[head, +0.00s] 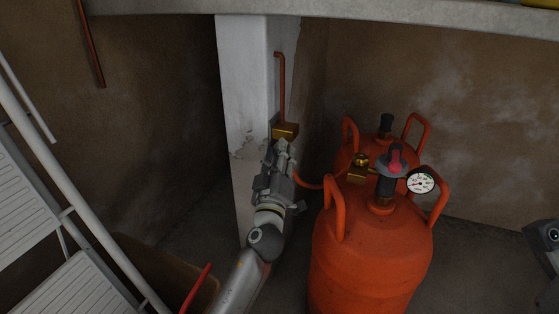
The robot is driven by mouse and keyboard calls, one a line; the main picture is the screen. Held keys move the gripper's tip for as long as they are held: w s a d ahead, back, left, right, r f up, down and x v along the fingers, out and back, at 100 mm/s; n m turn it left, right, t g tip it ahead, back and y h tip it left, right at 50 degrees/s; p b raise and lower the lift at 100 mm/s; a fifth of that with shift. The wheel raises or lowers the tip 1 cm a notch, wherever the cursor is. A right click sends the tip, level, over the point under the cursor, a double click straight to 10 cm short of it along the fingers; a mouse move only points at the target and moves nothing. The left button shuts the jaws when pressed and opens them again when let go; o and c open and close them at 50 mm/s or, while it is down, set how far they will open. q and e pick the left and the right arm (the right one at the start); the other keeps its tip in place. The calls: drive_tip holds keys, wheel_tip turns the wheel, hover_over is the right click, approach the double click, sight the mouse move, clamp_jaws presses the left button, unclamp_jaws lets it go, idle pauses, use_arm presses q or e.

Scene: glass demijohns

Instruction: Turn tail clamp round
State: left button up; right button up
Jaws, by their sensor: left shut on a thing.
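My left gripper (284,149) reaches up from the bottom centre. It is shut at the hose end just under a brass block (285,130) on the white pillar. The tail clamp is between its fingers, mostly hidden by them; I cannot make out which way it is turned. An orange hose (308,181) runs from there, down and right, towards a brass fitting (358,168) by the regulator on the front orange cylinder (372,255).
A second orange cylinder (345,155) stands behind the front one. A gauge (420,183) and a red knob (395,160) top the front cylinder. A copper pipe (282,90) rises above the block on the pillar (242,85). A white stepladder (75,215) leans at left. A grey slab edge crosses overhead.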

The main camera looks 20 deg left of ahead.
use_arm(q)
drive_tip(key=shift+f+m+t+h+b, duration=0.1)
drive_tip(key=shift+m+t+h+b, duration=0.35)
drive_tip(key=shift+m, duration=0.55)
drive_tip(key=o, duration=1)
drive_tip(key=shift+v, duration=3.75)
